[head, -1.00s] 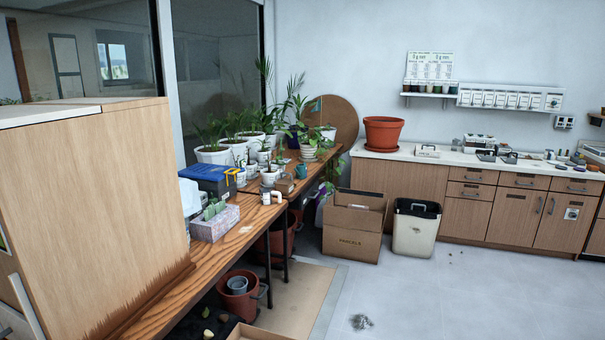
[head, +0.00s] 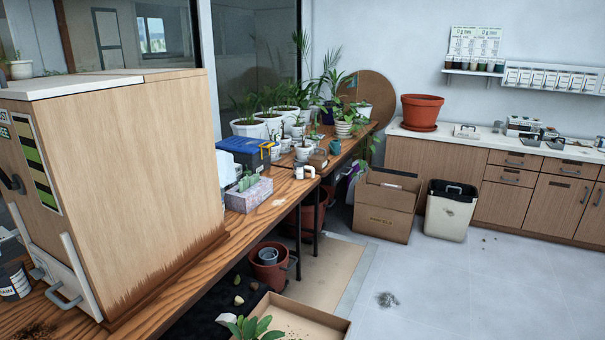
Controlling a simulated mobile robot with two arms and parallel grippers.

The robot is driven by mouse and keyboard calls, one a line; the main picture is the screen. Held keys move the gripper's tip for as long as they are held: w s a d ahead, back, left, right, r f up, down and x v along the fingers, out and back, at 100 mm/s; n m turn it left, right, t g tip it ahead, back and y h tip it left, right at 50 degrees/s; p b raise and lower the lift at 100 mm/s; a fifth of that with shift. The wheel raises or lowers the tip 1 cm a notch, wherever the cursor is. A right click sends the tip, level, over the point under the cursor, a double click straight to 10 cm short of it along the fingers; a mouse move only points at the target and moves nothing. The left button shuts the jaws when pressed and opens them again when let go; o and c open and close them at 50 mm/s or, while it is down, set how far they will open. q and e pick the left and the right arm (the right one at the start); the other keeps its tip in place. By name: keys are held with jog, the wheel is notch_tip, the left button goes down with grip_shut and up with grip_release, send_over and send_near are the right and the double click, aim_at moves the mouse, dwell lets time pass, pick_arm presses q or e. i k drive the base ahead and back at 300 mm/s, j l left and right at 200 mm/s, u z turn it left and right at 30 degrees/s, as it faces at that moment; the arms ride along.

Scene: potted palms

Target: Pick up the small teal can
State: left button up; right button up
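A small teal object (head: 335,146), which looks like the teal can, stands on the wooden bench along the window, near its far end. It is too small to make out a handle or spout. It stands close to the white pots and a small brown box (head: 318,160). Neither of my grippers is in view.
A wooden cabinet (head: 140,170) stands on the near bench (head: 232,250) at left. A blue-lidded box (head: 246,152) and a grey patterned box (head: 248,194) are on the bench. A cardboard box (head: 384,210) and white bin (head: 449,212) stand on the floor.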

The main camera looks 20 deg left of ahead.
aim_at(335, 145)
jog(key=i+l, duration=0.15)
jog(key=l, duration=0.2)
jog(key=i+l+u, duration=0.1)
jog(key=l, duration=0.25)
jog(key=i+l, duration=0.15)
jog(key=l, duration=0.25)
jog(key=i+l, duration=0.2)
jog(key=i, duration=0.2)
jog(key=i+l+z, duration=0.1)
jog(key=i, duration=0.35)
jog(key=i+l, duration=0.25)
jog(key=i, duration=0.15)
jog(key=i+l, duration=0.15)
jog(key=i, duration=0.25)
jog(key=i+u, duration=0.15)
jog(key=i, duration=0.35)
jog(key=i+l+u, duration=0.2)
jog(key=i, duration=0.25)
jog(key=i+u, duration=0.15)
jog(key=i, duration=0.35)
jog(key=i+l+u, duration=0.2)
jog(key=i, duration=0.25)
